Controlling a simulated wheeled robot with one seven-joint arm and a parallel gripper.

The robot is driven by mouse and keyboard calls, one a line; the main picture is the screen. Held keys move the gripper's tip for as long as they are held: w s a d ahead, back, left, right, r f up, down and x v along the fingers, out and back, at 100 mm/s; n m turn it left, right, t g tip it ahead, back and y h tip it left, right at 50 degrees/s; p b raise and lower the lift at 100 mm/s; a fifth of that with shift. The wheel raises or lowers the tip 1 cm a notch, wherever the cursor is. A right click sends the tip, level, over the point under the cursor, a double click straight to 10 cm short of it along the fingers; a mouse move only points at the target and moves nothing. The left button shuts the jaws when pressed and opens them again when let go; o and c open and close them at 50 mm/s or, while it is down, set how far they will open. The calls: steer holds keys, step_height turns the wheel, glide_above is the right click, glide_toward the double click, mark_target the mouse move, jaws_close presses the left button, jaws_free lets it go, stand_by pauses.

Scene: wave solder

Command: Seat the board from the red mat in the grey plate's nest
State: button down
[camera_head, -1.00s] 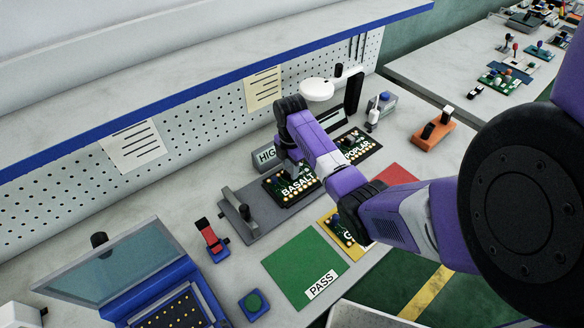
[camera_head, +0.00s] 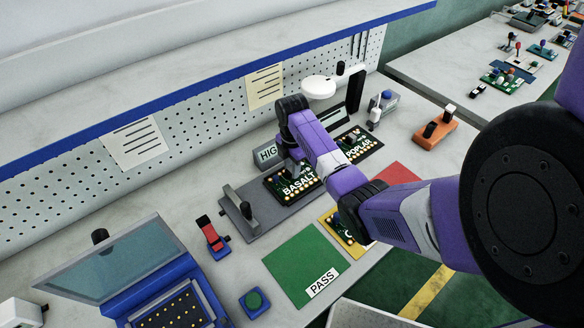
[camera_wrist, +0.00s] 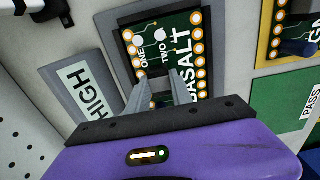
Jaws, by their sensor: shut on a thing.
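The dark green board marked BASALT (camera_head: 291,187) is at the right part of the grey plate (camera_head: 250,226), in the head view. In the wrist view the board (camera_wrist: 178,30) lies within a dark border with grey around it. I cannot tell whether it is fully down in the nest. My gripper (camera_wrist: 158,88) is shut on the board near its edge; the fingertips partly hide the contact. In the head view my wrist and arm hide part of the board's far side. The red mat (camera_head: 402,173) is partly behind my arm, and its visible part is bare.
A lever clamp (camera_head: 240,204) stands on the plate's left part. The HIGH sign (camera_head: 266,154) is close behind the board. A POPLAR board (camera_head: 360,147) lies to the right. A yellow mat with a board (camera_head: 338,230) and the green PASS mat (camera_head: 298,262) lie in front.

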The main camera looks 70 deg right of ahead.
steer(key=shift+f, duration=0.4)
stand_by(1.3)
steer(key=c, duration=1.1)
jaws_free()
steer(key=shift+o, duration=0.2)
steer(key=shift+r+b, duration=0.45)
steer(key=shift+r, duration=3.45)
